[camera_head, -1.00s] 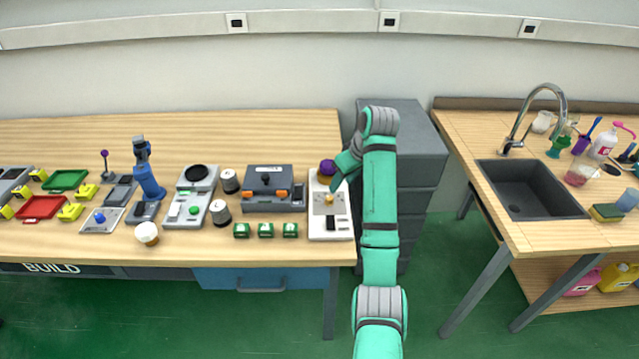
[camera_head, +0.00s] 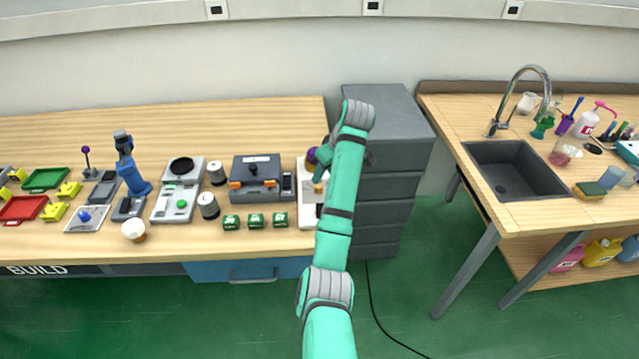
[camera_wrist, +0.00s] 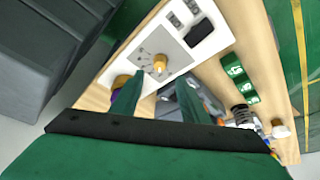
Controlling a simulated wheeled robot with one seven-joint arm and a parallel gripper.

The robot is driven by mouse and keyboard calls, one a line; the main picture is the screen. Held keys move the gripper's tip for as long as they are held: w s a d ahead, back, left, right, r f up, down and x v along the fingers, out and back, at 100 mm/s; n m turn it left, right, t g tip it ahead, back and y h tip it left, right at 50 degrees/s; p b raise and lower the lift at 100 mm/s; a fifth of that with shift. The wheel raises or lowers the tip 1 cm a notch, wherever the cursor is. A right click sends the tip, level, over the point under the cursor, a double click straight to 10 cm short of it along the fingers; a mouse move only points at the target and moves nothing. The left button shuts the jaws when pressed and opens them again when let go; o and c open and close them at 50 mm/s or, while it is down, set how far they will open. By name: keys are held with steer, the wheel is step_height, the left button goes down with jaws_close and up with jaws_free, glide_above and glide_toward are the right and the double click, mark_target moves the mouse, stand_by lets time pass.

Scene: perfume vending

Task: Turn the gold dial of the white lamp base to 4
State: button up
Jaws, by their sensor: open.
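The white lamp base (camera_wrist: 185,45) fills the upper middle of the wrist view. Its gold dial (camera_wrist: 159,64) stands on a grey panel with dark marks around it; I cannot read the numbers. My gripper (camera_wrist: 160,84) is open, its two green fingers apart, with the dial just beyond and between the fingertips in the picture. I cannot tell whether they touch it. In the head view the lamp base (camera_head: 306,219) is at the right end of the table, partly hidden by my arm. A purple ball (camera_head: 311,155) shows at its far end.
A dark grey device (camera_head: 255,178) with orange parts stands left of the lamp base. Several green boxes (camera_head: 255,221) line the table's front. A grey drawer cabinet (camera_head: 385,180) stands right of the table. Bare wood lies behind the devices.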

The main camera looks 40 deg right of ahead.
mark_target(318, 186)
steer(key=x, duration=0.6)
steer(key=shift+f, duration=0.65)
steer(key=shift+w, duration=0.1)
steer(key=c, duration=1)
steer(key=shift+w, duration=0.15)
